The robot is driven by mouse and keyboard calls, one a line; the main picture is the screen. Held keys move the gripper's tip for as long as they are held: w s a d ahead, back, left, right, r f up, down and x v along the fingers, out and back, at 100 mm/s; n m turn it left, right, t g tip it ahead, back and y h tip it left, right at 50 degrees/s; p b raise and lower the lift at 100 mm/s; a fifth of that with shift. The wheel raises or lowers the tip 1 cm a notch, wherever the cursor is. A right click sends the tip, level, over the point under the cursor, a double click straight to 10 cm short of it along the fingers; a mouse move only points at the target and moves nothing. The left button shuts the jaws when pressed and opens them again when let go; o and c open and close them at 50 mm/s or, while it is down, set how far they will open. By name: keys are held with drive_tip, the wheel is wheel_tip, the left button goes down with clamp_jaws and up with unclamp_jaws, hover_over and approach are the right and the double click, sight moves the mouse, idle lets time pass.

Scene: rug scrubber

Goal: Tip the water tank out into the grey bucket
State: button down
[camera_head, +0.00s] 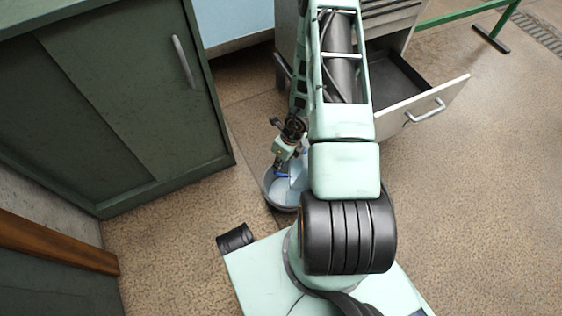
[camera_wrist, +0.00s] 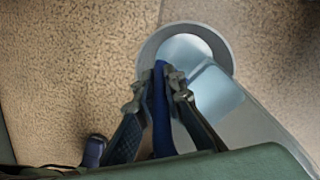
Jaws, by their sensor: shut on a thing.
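My gripper (camera_wrist: 162,84) is shut on a blue handle (camera_wrist: 161,112) in the wrist view. The pale blue, translucent water tank (camera_wrist: 216,93) is beside the fingers, tilted, with its upper end over the bucket's rim. The round grey bucket (camera_wrist: 226,50) shows a pale blue inside, which looks like water. In the head view the bucket (camera_head: 268,191) stands on the floor, with the tank (camera_head: 298,172) at its mouth, partly hidden by my arm. My gripper (camera_head: 283,173) is just above the bucket there.
A green cabinet (camera_head: 120,110) stands at the left. A grey drawer unit behind my arm has an open drawer (camera_head: 425,108) sticking out to the right. A green rail (camera_head: 465,15) is at the back right. The floor at the right (camera_head: 480,200) is clear.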

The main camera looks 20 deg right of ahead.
drive_tip(key=shift+w+a+f+g+h, duration=0.25)
drive_tip(key=shift+a+h, duration=0.2)
drive_tip(key=shift+h, duration=0.05)
drive_tip(key=shift+w+a+f+g+h, duration=0.25)
drive_tip(key=shift+a+h, duration=0.15)
drive_tip(key=shift+h, duration=0.1)
drive_tip(key=shift+w+a+f+g+h, duration=0.3)
drive_tip(key=shift+a+f+g+h, duration=0.25)
drive_tip(key=shift+h, duration=0.25)
drive_tip(key=shift+a, duration=0.1)
